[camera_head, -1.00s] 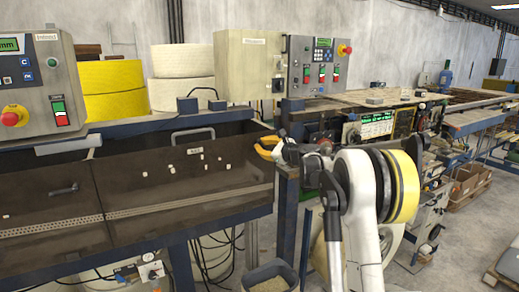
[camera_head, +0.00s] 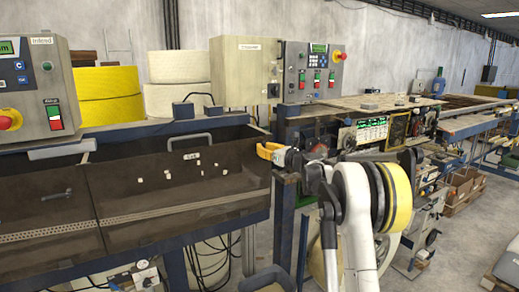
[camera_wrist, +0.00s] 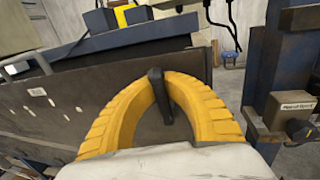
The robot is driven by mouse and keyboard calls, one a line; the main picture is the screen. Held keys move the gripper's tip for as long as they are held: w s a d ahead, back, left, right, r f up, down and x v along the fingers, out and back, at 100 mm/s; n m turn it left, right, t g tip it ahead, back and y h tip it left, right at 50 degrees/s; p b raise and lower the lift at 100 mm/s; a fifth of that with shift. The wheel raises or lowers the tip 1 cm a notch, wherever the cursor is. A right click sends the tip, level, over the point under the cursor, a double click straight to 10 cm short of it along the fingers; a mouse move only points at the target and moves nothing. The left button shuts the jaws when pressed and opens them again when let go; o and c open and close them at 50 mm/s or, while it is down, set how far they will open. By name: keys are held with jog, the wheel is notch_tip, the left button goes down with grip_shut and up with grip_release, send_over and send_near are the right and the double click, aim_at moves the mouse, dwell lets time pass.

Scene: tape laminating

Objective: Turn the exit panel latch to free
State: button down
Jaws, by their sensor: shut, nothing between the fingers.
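The dark brown front panel (camera_head: 180,185) of the blue-framed trough fills the left of the head view. My gripper (camera_head: 262,150) is at the panel's upper right corner. In the wrist view, its yellow fingers (camera_wrist: 160,78) arch together and are shut, with nothing held. A dark bar-shaped lever (camera_wrist: 160,97), which looks like the exit panel latch, stands nearly upright and tilts slightly. Its top end overlaps the fingertips in the picture; I cannot tell whether they touch. In the head view this lever is hidden by my gripper.
A blue post (camera_head: 284,215) and a small labelled box (camera_wrist: 288,112) stand just right of the panel. A loop handle (camera_wrist: 25,65) is on the panel's upper edge. Another dark handle (camera_head: 57,194) is on the left panel. Control boxes stand behind.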

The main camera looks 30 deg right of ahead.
jog(key=shift+d, duration=0.35)
jog(key=c, duration=1.4)
grip_release()
jog(key=shift+d, duration=0.25)
jog(key=shift+a, duration=0.25)
jog(key=shift+s, duration=0.15)
jog(key=v, duration=1.1)
jog(key=shift+s+d, duration=0.2)
jog(key=shift+s, duration=0.2)
